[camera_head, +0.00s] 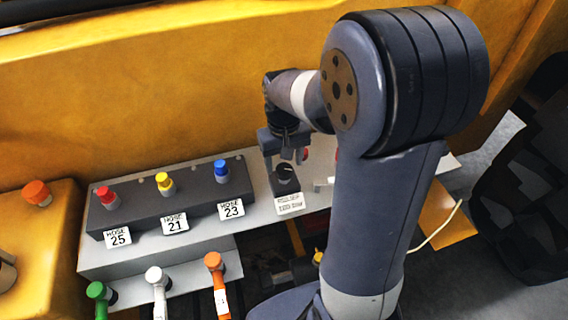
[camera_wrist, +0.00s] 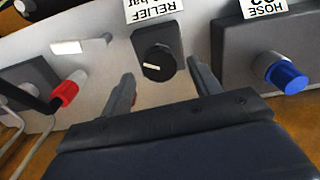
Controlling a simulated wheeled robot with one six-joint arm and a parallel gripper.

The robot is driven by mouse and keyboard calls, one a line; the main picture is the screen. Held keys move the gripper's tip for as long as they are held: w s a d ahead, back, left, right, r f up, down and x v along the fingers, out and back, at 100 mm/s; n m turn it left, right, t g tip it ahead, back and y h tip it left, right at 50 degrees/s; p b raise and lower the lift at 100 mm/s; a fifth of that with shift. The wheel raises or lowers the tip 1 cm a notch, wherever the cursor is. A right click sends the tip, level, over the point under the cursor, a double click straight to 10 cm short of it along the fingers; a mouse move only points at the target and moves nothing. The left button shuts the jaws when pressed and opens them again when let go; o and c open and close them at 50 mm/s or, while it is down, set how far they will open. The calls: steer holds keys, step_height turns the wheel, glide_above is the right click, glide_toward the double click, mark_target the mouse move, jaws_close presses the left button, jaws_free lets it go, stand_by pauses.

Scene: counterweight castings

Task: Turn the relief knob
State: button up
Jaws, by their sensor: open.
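The relief knob (camera_wrist: 158,66) is a round black knob with a white pointer line on a dark block, below a label reading RELIEF in the wrist view. The pointer points to the left there. In the head view the knob (camera_head: 286,173) sits on the grey panel, right of the hose block. My gripper (camera_wrist: 161,74) is open and empty, with one finger to each side of the knob in the wrist view. A gap shows between the fingers and the knob. In the head view my gripper (camera_head: 283,155) is just above the knob and partly covers it.
The hose block (camera_head: 134,209) carries red, yellow and blue couplings labelled HOSE 25, 21 and 23. Green, white and orange hose ends (camera_head: 215,275) stand in front. A red-tipped lever (camera_wrist: 68,91) is on the knob's other side. A yellow body wall (camera_head: 150,90) rises behind.

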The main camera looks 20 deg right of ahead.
mark_target(284, 168)
step_height(284, 168, up, 9)
stand_by(0.3)
step_height(284, 168, down, 11)
steer(key=shift+s+r, duration=0.1)
stand_by(0.5)
steer(key=shift+m, duration=0.3)
